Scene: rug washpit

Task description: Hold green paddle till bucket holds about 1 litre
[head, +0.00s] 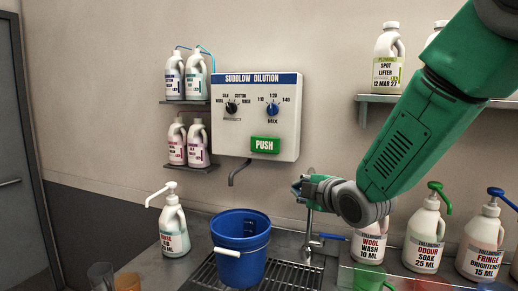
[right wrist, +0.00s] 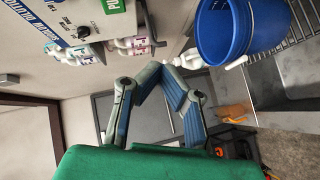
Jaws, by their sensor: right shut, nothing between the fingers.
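The green paddle marked PUSH (head: 265,145) is on the lower front of the white dilution dispenser (head: 285,112). It also shows at the top of the right wrist view (right wrist: 109,6). My right gripper (head: 300,188) is shut and empty, below and to the right of the paddle and apart from it. In the right wrist view its fingertips (right wrist: 151,68) come together. The blue bucket (head: 240,262) stands upright on the drain grate, under the dispenser's dark spout (head: 238,172). No stream shows at the spout. The water level in the bucket cannot be seen. My left gripper is not in view.
A tap (head: 308,225) stands right of the bucket, just below my right gripper. A white pump bottle (head: 173,230) stands left of the bucket. Several pump bottles (head: 425,240) line the right side. Small wall shelves (head: 190,167) hold bottles left of the dispenser.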

